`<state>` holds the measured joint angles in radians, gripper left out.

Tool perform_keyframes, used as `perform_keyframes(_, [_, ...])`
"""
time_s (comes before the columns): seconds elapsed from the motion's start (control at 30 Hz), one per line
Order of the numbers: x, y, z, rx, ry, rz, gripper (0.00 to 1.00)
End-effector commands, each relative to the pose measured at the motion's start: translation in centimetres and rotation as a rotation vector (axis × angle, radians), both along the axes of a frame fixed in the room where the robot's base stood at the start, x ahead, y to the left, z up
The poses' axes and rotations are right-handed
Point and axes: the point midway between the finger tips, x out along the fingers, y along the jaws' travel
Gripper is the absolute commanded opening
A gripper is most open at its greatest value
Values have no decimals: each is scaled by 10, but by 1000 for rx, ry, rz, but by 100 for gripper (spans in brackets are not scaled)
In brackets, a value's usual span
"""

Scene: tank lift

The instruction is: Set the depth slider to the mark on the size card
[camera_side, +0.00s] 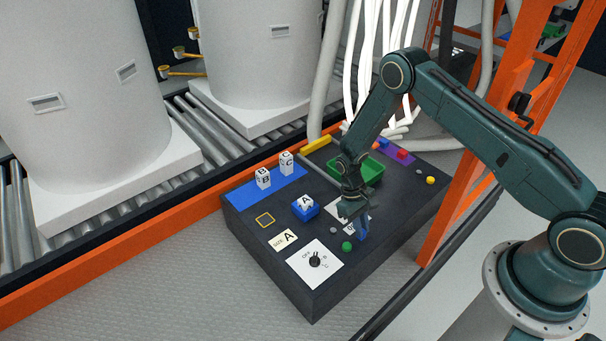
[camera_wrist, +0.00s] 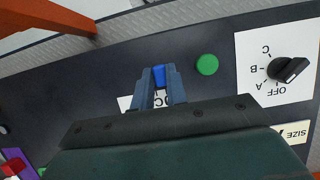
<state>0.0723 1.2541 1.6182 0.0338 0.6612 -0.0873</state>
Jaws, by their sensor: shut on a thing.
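The size card (camera_side: 283,240) is cream and reads "SIZE A"; part of it shows at the right in the wrist view (camera_wrist: 291,132). My gripper (camera_side: 359,231) is low over the right front of the dark console. In the wrist view its fingers (camera_wrist: 160,86) are closed on a small bright blue piece (camera_wrist: 159,76), which I take to be the depth slider's handle. A white lettered plate (camera_wrist: 125,102) lies under the fingers. My gripper hides most of it, so the slider's setting against the marks cannot be read.
A green button (camera_side: 347,246) and a white dial plate (camera_side: 315,276) are near my gripper. Block A stands on a blue block-like base (camera_side: 306,212). Blocks B (camera_side: 263,178) and C (camera_side: 286,163) stand on a blue strip. A green tray (camera_side: 372,178) is behind my gripper.

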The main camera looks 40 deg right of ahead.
Motion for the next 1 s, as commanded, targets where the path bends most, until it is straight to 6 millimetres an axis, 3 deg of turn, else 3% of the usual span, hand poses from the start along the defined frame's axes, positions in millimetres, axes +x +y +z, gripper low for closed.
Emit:
perform_keyframes(0.33, [1,-41,1,-2,-2,-2,0])
perform_keyframes(0.67, [1,-45,1,-2,-2,1,0])
perform_keyframes(0.7, [1,-45,1,-2,-2,1,20])
perform_keyframes(0.8, [1,-45,1,-2,-2,1,36])
perform_keyframes(1.0, [0,-44,0,-1,-1,0,36])
